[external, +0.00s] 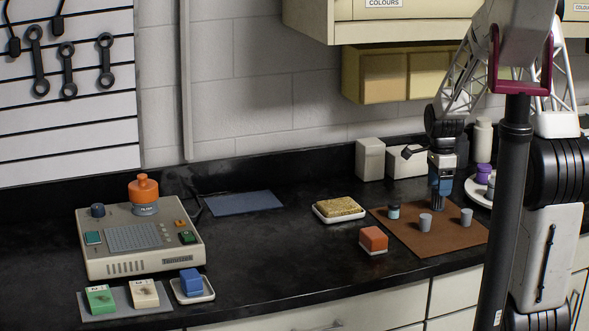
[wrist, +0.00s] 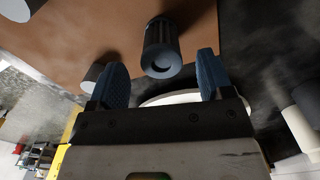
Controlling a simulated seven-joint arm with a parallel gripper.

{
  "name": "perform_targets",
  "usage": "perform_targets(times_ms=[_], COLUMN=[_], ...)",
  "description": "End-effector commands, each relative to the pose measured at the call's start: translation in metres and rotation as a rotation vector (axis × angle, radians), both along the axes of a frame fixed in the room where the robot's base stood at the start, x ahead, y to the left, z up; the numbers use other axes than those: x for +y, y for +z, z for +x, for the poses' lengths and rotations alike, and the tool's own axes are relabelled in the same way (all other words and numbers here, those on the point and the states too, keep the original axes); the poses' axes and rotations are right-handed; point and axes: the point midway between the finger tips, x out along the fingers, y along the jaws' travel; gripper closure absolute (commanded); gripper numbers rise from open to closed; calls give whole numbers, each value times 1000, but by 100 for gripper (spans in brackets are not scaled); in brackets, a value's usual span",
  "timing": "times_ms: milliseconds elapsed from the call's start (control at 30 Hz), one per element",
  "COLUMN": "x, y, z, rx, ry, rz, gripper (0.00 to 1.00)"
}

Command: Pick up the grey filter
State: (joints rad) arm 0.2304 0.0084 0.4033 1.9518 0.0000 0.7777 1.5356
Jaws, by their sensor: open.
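My gripper (external: 438,203) is over the brown mat (external: 447,240), pointing down, with blue fingers apart and nothing between them. In the wrist view my gripper (wrist: 161,75) faces a dark grey ribbed cylinder (wrist: 160,48) with a dark recess in its end. It lies just beyond the fingertips, between their lines, with no contact visible. A plainer grey cylinder (wrist: 92,74) is partly behind the left finger. I cannot tell which is the ribbed one.
A dark jar with a pale blue top (external: 393,211) stands on the mat's back left. A white plate (external: 477,189) with purple items is at right. An orange block (external: 373,239) and a sponge tray (external: 339,208) lie left. A machine (external: 140,240) carries an orange-topped filter (external: 144,192).

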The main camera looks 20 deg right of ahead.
Motion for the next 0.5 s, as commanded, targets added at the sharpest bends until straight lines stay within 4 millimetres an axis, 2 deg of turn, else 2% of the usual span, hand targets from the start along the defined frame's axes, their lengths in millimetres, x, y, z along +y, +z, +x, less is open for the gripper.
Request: perform_targets(times_ms=[267, 500], x=[0, -1], y=[-4, -28], z=[0, 1], rx=[1, 3], ry=[0, 0], rz=[0, 1], gripper=[26, 26])
